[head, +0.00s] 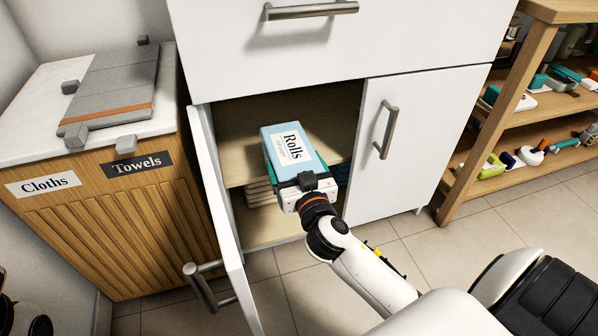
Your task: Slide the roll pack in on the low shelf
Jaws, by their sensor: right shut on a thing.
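The roll pack (291,146) is a light blue and teal block with a white "Rolls" label. My right gripper (304,184) is shut on its near end and holds it at the open cabinet's doorway. The pack is tilted a little in the picture and overlaps the inner shelf board (236,168). I cannot tell whether it touches the board. The pack and gripper hide part of the shelf and the space below. My left gripper is not in view.
The open white door (224,215) stands left of my right arm, its handle (204,285) sticking out. The right door (404,140) is shut. Folded cloths (262,191) lie below the board. A wooden hamper (110,215) is at left; a cluttered wooden rack (520,125) is at right.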

